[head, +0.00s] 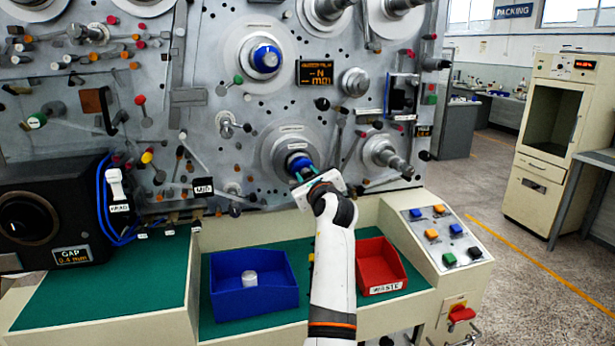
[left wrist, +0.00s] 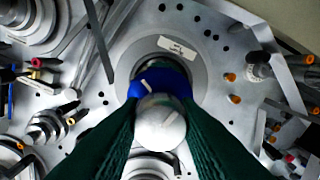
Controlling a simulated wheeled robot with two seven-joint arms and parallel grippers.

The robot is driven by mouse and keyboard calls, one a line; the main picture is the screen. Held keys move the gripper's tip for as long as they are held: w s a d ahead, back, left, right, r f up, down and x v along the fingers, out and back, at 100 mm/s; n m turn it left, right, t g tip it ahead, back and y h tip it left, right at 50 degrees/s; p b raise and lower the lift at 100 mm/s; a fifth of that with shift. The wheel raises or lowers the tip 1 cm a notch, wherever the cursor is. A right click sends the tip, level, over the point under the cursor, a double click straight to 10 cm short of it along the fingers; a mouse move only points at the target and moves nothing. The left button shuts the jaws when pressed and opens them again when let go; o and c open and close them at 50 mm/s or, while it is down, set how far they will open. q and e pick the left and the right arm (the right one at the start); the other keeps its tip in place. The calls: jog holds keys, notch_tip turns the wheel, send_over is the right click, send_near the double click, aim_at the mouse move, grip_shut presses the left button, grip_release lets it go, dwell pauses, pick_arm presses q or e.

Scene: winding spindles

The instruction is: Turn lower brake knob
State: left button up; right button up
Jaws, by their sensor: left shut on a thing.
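The lower brake knob (head: 297,161) is blue and sits at the centre of a round grey disc on the machine panel. My left gripper (head: 305,178) reaches up to it from below and partly covers it. In the left wrist view the blue knob (left wrist: 147,78) has a pale line on it and a rounded silver end (left wrist: 160,122). The green fingers of my left gripper (left wrist: 163,108) lie on both sides and are shut on the knob. A label (left wrist: 178,46) is on the disc above it. My right gripper is not in view.
Above is another blue knob (head: 266,58) beside a lit display (head: 314,73). Metal spindles and guides crowd the panel. On the bench below are a blue bin (head: 235,300) with a silver piece and a red waste bin (head: 389,271). A button console (head: 437,236) stands at right.

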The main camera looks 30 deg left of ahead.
pick_arm(q)
jog(key=shift+c, duration=0.7)
